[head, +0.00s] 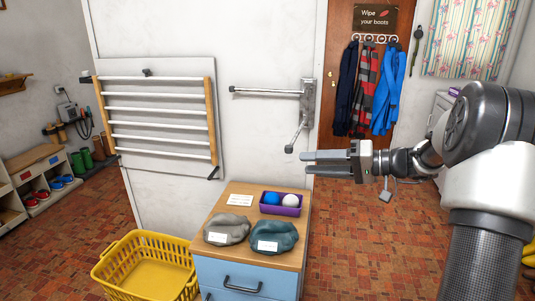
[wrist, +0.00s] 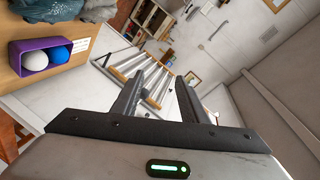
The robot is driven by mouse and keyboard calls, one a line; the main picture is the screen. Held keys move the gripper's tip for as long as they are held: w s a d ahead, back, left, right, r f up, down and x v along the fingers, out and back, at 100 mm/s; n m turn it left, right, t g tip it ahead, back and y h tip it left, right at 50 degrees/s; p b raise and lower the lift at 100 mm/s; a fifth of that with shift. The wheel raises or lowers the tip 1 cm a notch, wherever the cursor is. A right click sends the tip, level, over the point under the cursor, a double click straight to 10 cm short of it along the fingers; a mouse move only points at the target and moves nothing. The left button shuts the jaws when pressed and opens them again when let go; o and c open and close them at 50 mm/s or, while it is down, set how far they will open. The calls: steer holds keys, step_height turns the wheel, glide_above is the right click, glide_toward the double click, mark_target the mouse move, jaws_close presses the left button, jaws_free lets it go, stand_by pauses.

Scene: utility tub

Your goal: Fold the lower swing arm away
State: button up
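A metal wall bracket (head: 308,103) on the white wall carries two swing arms in the head view. The upper swing arm (head: 265,92) lies out to the left, roughly along the wall. The lower swing arm (head: 297,134) sticks out from the wall toward the camera, with a round end knob. My gripper (head: 306,162) points left, just below and right of that knob in the picture; I see no clear contact. In the wrist view my gripper (wrist: 158,95) has its fingers apart with nothing between them.
A drying rack (head: 160,115) hangs on the wall at left. Below stands a blue drawer cabinet (head: 240,275) with two cloth bundles and a purple tray (head: 281,210) holding two balls. A yellow basket (head: 148,290) is on the floor. Coats (head: 368,90) hang behind my gripper.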

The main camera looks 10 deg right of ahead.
steer(key=w+d+t+y, duration=0.1)
steer(key=w+d+t, duration=0.2)
steer(key=d, duration=0.3)
steer(key=p+x, duration=0.2)
steer(key=x, duration=1.5)
steer(key=shift+f+m, duration=0.3)
steer(key=shift+f, duration=0.25)
jaws_close()
